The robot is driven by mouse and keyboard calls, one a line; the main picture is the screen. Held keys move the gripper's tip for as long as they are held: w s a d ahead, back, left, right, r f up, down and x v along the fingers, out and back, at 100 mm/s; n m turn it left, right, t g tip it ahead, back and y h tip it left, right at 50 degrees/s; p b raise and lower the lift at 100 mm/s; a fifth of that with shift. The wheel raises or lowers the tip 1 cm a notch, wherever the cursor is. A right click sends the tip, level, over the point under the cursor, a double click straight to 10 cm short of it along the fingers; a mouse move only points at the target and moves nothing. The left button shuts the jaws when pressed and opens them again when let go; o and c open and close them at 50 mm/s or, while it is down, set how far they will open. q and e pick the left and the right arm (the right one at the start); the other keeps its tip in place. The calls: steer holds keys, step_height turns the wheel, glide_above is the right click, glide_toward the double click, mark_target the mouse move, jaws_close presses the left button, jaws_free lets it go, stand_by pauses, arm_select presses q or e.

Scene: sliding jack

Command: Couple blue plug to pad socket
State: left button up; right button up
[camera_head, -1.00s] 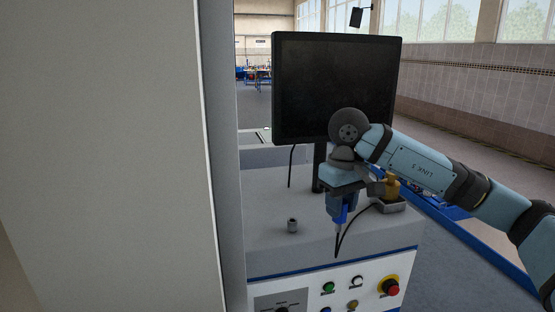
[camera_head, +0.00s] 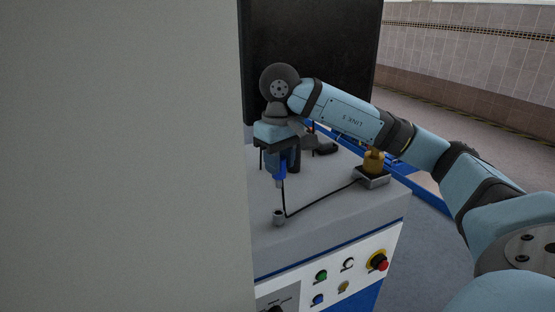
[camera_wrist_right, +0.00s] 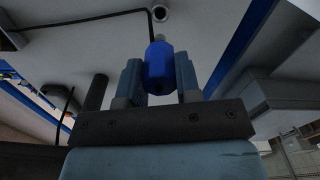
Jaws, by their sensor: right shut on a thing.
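The blue plug (camera_head: 279,174) is held upright, tip down, in my right gripper (camera_head: 283,168). In the right wrist view the plug (camera_wrist_right: 158,66) sits between the two blue fingers of the gripper (camera_wrist_right: 157,80). The pad socket, a small grey cylinder (camera_head: 279,217), stands on the grey console top. It also shows as a dark-holed ring (camera_wrist_right: 160,13) beyond the plug tip in the wrist view. The plug is above the socket and apart from it. A black cable hangs from the plug. My left gripper is not in view.
The cable runs to a grey box with a brass fitting (camera_head: 372,172) on the console top (camera_head: 325,207). A monitor (camera_head: 310,60) stands behind. Buttons line the front panel (camera_head: 335,270). A large pale panel (camera_head: 120,150) fills the left side.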

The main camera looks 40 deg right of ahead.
mark_target(279, 187)
steer(key=shift+w+f, duration=0.1)
steer(key=shift+f, duration=0.05)
steer(key=shift+f+b, duration=0.85)
steer(key=shift+b, duration=0.3)
step_height(279, 187, down, 3)
steer(key=b, duration=0.2)
steer(key=shift+f+b, duration=0.15)
steer(key=shift+b, duration=0.25)
steer(key=shift+f, duration=0.3)
steer(key=shift+b, duration=0.3)
steer(key=shift+b, duration=0.6)
steer(key=shift+f+b, duration=1.9)
steer(key=shift+f, duration=0.15)
